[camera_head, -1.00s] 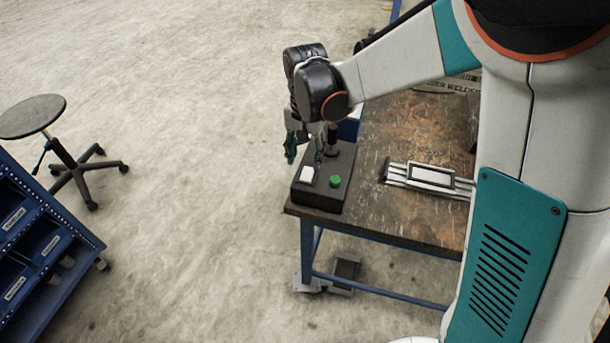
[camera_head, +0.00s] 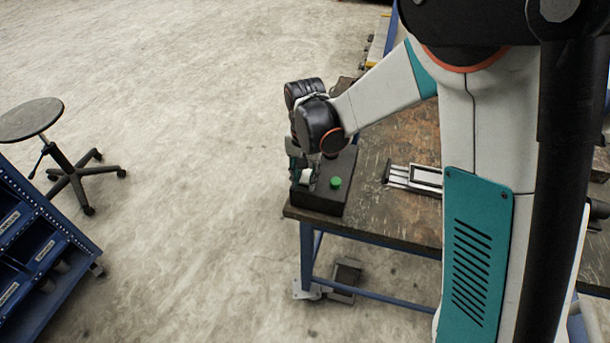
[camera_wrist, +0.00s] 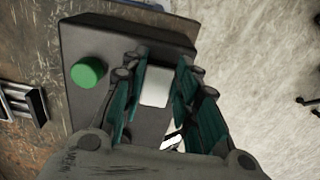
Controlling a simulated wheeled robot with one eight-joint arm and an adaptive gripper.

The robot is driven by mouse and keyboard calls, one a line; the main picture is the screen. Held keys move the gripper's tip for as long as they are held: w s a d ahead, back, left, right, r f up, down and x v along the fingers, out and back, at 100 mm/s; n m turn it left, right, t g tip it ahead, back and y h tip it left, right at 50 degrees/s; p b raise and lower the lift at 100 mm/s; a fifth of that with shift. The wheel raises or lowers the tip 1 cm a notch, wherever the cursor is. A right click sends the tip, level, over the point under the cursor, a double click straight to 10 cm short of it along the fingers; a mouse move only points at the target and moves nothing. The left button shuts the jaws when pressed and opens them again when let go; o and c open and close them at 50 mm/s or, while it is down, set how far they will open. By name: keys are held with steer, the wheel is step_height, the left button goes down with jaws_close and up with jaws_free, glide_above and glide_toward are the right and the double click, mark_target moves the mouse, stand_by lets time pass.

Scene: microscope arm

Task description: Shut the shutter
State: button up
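A dark control box (camera_head: 320,200) sits at the near left corner of the workbench. It carries a round green button (camera_head: 336,182) and a white rectangular piece (camera_head: 305,176). I cannot tell for sure which part is the shutter. My gripper (camera_head: 306,170) is low over the box, pointing down. In the wrist view, my gripper (camera_wrist: 163,80) is open, with its green-padded fingers on either side of the white piece (camera_wrist: 157,87). A gap shows at least on the right side; contact on the left is unclear. The green button (camera_wrist: 89,72) lies outside the fingers, to the left.
A metal frame with rails (camera_head: 412,177) lies on the workbench (camera_head: 385,222) right of the box. A round stool (camera_head: 32,118) and a blue bin rack (camera_head: 35,250) stand on the floor at left. The floor between them and the bench is clear.

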steer(key=shift+c, duration=1.4)
steer(key=shift+w+d+r+g+y, duration=0.1)
steer(key=shift+w+g+y, duration=0.1)
steer(key=shift+g, duration=0.4)
steer(key=shift+w+d+g+y, duration=0.1)
steer(key=shift+w+g+y, duration=0.1)
steer(key=shift+g, duration=0.4)
steer(key=shift+w+r+g+y, duration=0.15)
steer(key=shift+g+y, duration=0.25)
steer(key=shift+g, duration=0.6)
steer(key=o, duration=1)
steer(key=shift+o, duration=0.2)
steer(key=shift+r, duration=0.1)
steer(key=v, duration=1.1)
steer(key=shift+r, duration=0.4)
steer(key=shift+w, duration=0.15)
